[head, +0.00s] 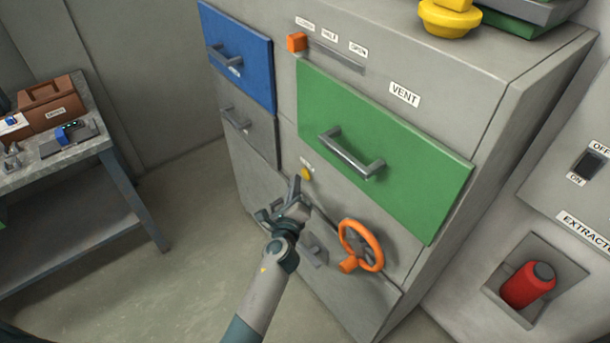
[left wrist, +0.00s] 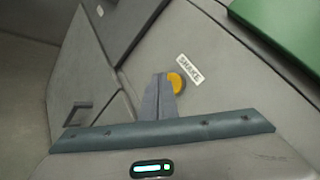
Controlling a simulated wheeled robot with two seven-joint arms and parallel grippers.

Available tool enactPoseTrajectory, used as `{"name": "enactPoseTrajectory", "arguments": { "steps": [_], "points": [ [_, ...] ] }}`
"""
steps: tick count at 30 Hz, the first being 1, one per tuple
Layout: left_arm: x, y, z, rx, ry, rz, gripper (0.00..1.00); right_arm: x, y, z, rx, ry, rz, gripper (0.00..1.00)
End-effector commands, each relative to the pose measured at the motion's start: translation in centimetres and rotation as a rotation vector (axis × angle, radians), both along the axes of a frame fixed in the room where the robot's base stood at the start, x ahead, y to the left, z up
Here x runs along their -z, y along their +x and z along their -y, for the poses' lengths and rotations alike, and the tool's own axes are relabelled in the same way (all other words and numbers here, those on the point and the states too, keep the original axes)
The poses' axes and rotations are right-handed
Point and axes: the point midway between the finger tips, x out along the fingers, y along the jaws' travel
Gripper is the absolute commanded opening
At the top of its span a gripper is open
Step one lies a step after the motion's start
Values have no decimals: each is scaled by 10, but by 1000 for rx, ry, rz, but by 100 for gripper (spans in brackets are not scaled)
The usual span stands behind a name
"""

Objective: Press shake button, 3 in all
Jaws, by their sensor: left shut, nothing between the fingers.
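The yellow round shake button (head: 306,173) sits on the grey cabinet front, below the left end of the green drawer. In the left wrist view the button (left wrist: 176,82) shows beside a label reading SHAKE (left wrist: 190,69). My left gripper (head: 295,182) is shut and empty, its fingertips just below and left of the button in the head view. In the left wrist view the closed fingers (left wrist: 160,84) overlap the button's left edge. I cannot tell whether they touch it. My right gripper is not in view.
An orange handwheel (head: 360,246) sticks out right of my left gripper. The green drawer (head: 384,150) and its handle are above. A blue drawer (head: 236,56) is upper left. A workbench (head: 84,150) stands at the far left, with clear floor between.

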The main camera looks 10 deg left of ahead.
Motion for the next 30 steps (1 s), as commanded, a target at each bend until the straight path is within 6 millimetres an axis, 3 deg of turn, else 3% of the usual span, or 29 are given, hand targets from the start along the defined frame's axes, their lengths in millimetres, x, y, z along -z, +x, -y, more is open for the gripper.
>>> {"name": "enactPoseTrajectory", "arguments": {
  "steps": [30],
  "points": [
    [0, 0, 0, 0, 0, 0, 0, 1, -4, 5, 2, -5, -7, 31]
  ]
}}
